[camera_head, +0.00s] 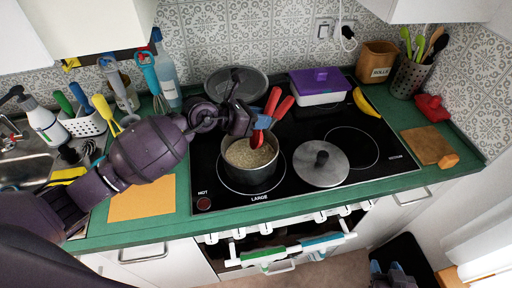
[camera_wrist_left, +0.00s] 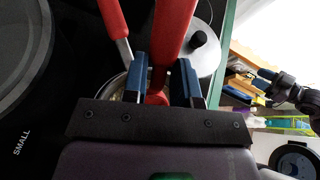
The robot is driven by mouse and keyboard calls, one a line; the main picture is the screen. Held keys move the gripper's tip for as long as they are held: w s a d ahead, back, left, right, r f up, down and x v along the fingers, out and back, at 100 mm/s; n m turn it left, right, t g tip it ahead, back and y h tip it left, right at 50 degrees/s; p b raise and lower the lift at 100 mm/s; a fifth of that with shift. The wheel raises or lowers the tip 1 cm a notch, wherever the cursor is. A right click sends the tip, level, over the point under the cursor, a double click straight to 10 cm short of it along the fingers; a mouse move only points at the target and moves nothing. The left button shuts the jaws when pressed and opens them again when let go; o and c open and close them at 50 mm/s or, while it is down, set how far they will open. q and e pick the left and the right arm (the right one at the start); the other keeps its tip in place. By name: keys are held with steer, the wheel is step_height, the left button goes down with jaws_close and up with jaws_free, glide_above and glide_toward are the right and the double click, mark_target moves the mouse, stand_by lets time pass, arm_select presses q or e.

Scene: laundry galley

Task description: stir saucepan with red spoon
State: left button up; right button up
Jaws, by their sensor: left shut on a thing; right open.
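The saucepan (camera_head: 233,180) stands on the front left burner of the black hob, filled with a pale grainy food. Its red handle (camera_head: 285,106) points back right and also shows in the left wrist view (camera_wrist_left: 112,18). My left gripper (camera_head: 262,122) is above the pan's back rim, shut on the red spoon (camera_head: 257,140). In the left wrist view the spoon (camera_wrist_left: 172,30) runs between the blue fingers (camera_wrist_left: 170,80). The spoon's head is over the pan; I cannot tell whether it touches the food. My right gripper (camera_head: 388,268) is open and empty, low in front of the counter.
A grey lid (camera_head: 320,172) lies right of the pan. A large dark pan (camera_head: 228,84) and a purple-lidded box (camera_head: 318,85) stand behind. A banana (camera_head: 365,102), a wooden board (camera_head: 424,146) and an orange mat (camera_head: 143,200) lie around the hob.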

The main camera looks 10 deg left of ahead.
mark_target(269, 101)
arm_select(q)
steer(key=shift+w+d+r, duration=0.25)
steer(key=shift+w+r, duration=0.05)
steer(key=shift+r, duration=0.45)
steer(key=shift+w+d+r, duration=0.2)
steer(key=shift+w+r, duration=0.05)
steer(key=shift+r, duration=0.5)
steer(key=shift+w+d+r, duration=0.25)
steer(key=shift+w+r, duration=0.05)
steer(key=shift+r, duration=0.45)
steer(key=shift+r, duration=2.5)
